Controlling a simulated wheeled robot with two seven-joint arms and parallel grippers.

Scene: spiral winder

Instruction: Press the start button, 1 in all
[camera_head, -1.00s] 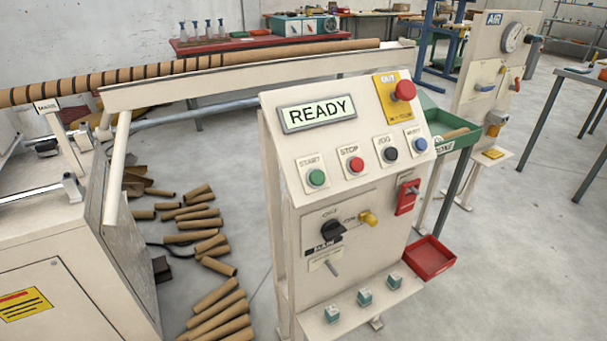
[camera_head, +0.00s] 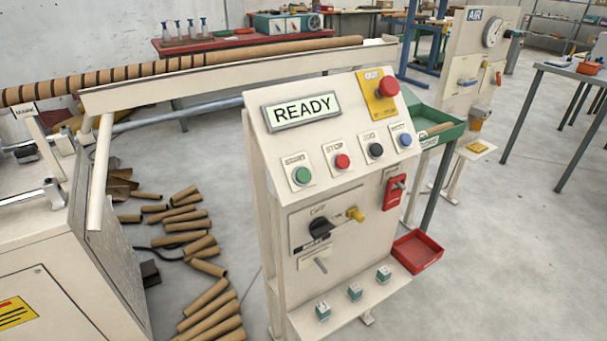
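The green start button (camera_head: 302,175) sits at the left end of the button row on the sloped face of the cream control panel (camera_head: 263,150). Its label reads START. Right of it are the red stop button (camera_head: 342,161), a black button (camera_head: 376,150) and a blue button (camera_head: 405,140). The display (camera_head: 301,110) above the row reads READY. A red mushroom button (camera_head: 388,87) stands on a yellow plate at the panel's upper right. Neither of my grippers is in view, and nothing covers the start button.
The winder's long rail (camera_head: 220,73) runs behind the panel. Cardboard tubes (camera_head: 184,225) lie on the floor to the left. A red bin (camera_head: 417,252) and a green tray (camera_head: 440,131) are at the panel's right. Floor at the right is mostly clear.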

